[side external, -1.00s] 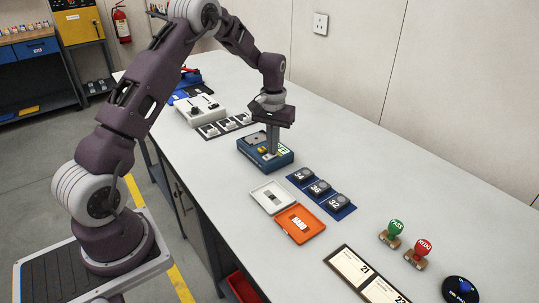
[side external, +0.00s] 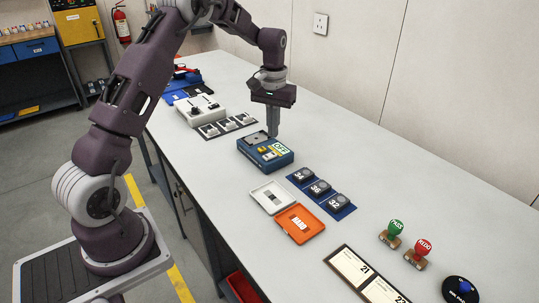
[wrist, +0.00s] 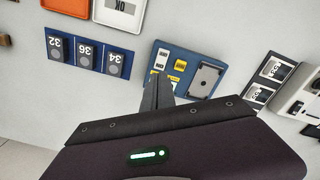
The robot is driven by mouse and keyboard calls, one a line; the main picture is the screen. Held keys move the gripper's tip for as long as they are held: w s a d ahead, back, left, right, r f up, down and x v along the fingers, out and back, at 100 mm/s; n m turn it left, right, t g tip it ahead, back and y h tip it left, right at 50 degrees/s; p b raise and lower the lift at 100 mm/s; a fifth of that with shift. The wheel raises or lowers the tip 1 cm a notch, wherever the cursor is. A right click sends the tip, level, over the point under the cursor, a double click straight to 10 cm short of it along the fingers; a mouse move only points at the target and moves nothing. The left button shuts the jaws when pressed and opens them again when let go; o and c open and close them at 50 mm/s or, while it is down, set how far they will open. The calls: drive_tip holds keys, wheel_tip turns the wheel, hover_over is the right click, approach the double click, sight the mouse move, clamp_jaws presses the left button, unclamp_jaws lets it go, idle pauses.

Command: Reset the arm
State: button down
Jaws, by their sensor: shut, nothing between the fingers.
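My gripper (side external: 273,134) is shut and empty, pointing down just above the back edge of a blue box (side external: 258,160). The box has a grey plate, yellow labels and a display that reads OFF on its top. In the wrist view my gripper (wrist: 155,82) shows its fingers together, overlapping the near edge of the blue box (wrist: 208,55). A gap between fingertips and box is hard to judge.
Numbered dark blocks (side external: 319,187) sit on blue mats. A white tray (side external: 258,197) and an orange tray (side external: 317,232) lie nearby. Green (side external: 391,232) and red (side external: 418,252) stamps stand to the right. A grey device (side external: 199,109) stands behind. The right rear table is clear.

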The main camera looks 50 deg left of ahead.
drive_tip(key=shift+r, duration=0.35)
